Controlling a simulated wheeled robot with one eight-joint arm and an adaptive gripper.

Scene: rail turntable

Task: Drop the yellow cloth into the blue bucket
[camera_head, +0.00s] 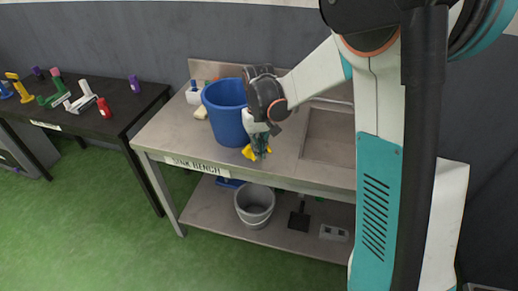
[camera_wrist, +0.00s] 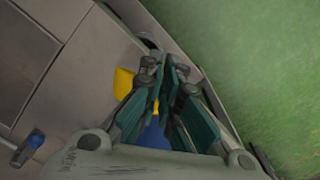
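The blue bucket (camera_head: 222,105) stands upright on the metal bench. My gripper (camera_head: 259,152) points down just right of and in front of the bucket, near the bench's front edge. The yellow cloth (camera_head: 248,153) shows on both sides of the fingertips, outside the bucket. In the wrist view the fingers of my gripper (camera_wrist: 166,68) come together at the tips. A fold of the yellow cloth (camera_wrist: 123,83) sticks out to their left, and a little yellow shows between the fingers. The fingers hide the rest of the cloth. A blue patch between the fingers cannot be identified surely.
The bench (camera_head: 185,143) has a sink (camera_head: 328,136) on the right. A white caddy (camera_head: 194,93) and a pale sponge (camera_head: 200,112) lie left of the bucket. A grey bucket (camera_head: 254,204) stands on the lower shelf. A dark table (camera_head: 120,120) with several tools is at the left.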

